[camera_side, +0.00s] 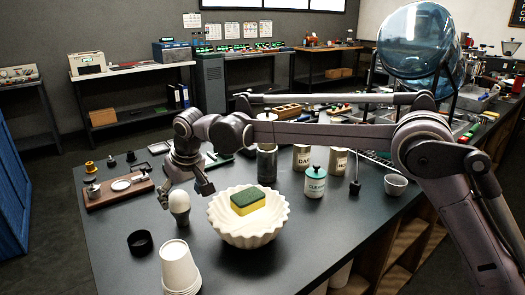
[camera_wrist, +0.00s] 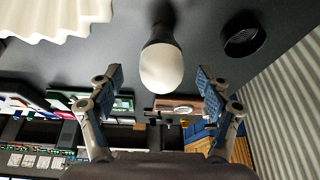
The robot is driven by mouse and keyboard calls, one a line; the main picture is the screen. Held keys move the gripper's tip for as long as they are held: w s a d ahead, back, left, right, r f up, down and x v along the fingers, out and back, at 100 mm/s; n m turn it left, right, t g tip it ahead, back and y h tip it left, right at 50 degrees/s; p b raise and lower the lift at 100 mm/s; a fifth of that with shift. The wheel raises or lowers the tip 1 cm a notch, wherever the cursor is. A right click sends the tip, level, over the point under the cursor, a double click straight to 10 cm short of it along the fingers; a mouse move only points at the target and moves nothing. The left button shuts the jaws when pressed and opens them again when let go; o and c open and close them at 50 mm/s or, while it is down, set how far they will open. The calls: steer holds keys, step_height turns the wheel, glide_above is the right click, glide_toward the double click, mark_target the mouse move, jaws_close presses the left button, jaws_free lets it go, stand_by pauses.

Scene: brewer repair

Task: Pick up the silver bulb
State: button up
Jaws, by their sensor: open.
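A bulb (camera_side: 179,202) with a pale, whitish globe and a dark base stands upright on the dark table; no plainly silver bulb shows. In the wrist view the bulb (camera_wrist: 161,68) is centred just ahead of and between my fingertips. My gripper (camera_side: 184,193) is open and reaches down around the top of the bulb, one finger to each side. In the wrist view my gripper (camera_wrist: 159,76) shows both fingers spread wide with a gap on each side of the globe.
A white fluted bowl (camera_side: 247,238) holding a yellow-green sponge (camera_side: 247,201) stands close to the bulb's right. A black ring (camera_side: 140,242) and stacked white cups (camera_side: 179,268) are in front. A wooden board (camera_side: 118,190) with small parts lies left. Canisters (camera_side: 315,182) stand behind the bowl.

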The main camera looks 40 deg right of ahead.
mark_target(180, 205)
steer(key=x, duration=0.5)
steer(key=shift+w+a, duration=0.1)
steer(key=shift+a, duration=0.05)
steer(key=c, duration=1.3)
